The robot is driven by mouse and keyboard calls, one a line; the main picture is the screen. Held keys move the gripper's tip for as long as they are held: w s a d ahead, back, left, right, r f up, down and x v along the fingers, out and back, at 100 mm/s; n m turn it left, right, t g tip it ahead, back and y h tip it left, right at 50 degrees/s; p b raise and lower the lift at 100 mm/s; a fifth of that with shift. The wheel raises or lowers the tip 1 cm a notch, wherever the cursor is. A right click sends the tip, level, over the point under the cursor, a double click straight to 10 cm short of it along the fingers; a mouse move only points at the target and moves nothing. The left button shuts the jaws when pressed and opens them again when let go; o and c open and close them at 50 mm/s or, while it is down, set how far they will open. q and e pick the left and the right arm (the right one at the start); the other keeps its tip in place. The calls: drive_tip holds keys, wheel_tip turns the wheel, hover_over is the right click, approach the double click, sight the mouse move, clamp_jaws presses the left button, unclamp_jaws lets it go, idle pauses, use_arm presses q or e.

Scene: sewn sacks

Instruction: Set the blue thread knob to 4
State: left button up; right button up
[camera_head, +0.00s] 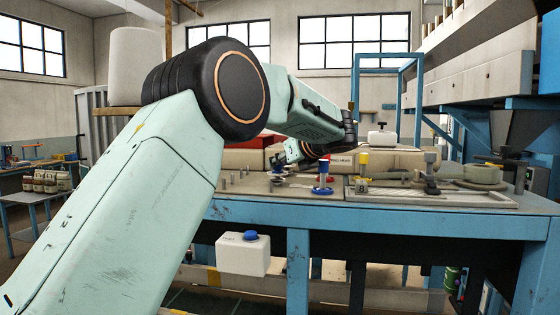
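My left arm reaches in from the left, and my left gripper (290,153) is over the bench's left part, left of and behind the blue post. It is small and partly hidden by my own arm, so its fingers cannot be made out. A small dark-and-pale round part (278,181) sits below it. My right gripper is not in view.
Yellow-topped posts (362,165) and a dark fitting (431,180) stand on the bench to the right. Pale sacks (395,158) lie behind. A blue frame (383,63) rises behind.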

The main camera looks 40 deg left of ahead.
use_arm(q)
drive_tip(key=o, duration=0.5)
drive_tip(key=shift+d+f, duration=0.15)
drive_tip(key=shift+f, duration=0.1)
drive_tip(key=shift+c, duration=0.2)
drive_tip(key=shift+o, duration=0.2)
drive_tip(key=shift+r, duration=0.1)
drive_tip(key=v, duration=1.1)
drive_tip(key=shift+d+r, duration=0.15)
drive_tip(key=shift+d, duration=0.2)
